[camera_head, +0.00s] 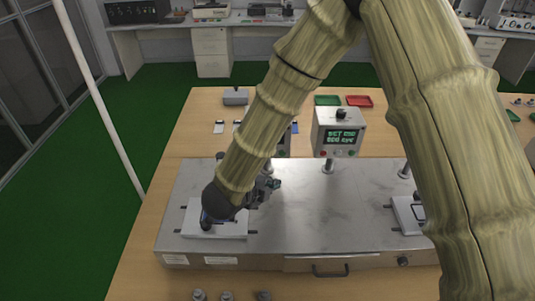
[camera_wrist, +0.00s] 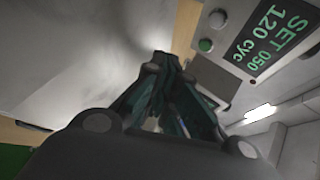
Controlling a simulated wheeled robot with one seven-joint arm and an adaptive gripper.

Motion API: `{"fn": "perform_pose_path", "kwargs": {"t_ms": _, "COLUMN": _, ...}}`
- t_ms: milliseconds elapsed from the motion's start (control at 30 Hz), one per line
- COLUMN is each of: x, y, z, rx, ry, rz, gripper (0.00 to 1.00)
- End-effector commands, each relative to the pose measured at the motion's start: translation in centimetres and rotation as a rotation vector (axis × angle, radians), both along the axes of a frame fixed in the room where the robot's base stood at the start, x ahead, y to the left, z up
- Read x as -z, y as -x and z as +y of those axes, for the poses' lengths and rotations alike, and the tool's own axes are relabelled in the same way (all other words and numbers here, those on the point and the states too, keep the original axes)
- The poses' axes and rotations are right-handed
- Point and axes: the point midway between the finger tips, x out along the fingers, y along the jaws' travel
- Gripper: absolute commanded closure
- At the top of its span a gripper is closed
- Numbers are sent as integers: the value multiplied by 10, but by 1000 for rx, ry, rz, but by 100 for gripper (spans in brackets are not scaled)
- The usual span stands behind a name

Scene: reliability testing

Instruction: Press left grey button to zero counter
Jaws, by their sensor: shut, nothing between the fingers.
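In the wrist view, a counter display (camera_wrist: 270,35) reads "SET 050" and "120 cyc", tilted in the picture. On its panel are a grey button (camera_wrist: 217,18) and a green button (camera_wrist: 205,45). My gripper (camera_wrist: 163,62) has its dark fingers together, over the metal surface and apart from both buttons. In the head view my gripper (camera_head: 272,184) is low over the metal bench unit. My arm hides most of the left counter there. The right counter (camera_head: 340,130) is in plain view with a green display and several small buttons below it.
A steel test unit (camera_head: 320,215) fills the front of the wooden table (camera_head: 185,145). A white plate (camera_head: 200,222) lies at its left and a device (camera_head: 407,212) at its right. Green (camera_head: 327,100) and red (camera_head: 360,101) trays are behind. A white pole (camera_head: 100,100) stands left.

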Motion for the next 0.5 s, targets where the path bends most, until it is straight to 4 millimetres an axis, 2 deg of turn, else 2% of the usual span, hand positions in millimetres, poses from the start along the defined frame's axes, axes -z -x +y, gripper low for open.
{"fn": "perform_pose_path", "kwargs": {"t_ms": 500, "x": -1, "y": -55, "z": -2, "rx": 5, "ry": -1, "rz": -2, "gripper": 100}}
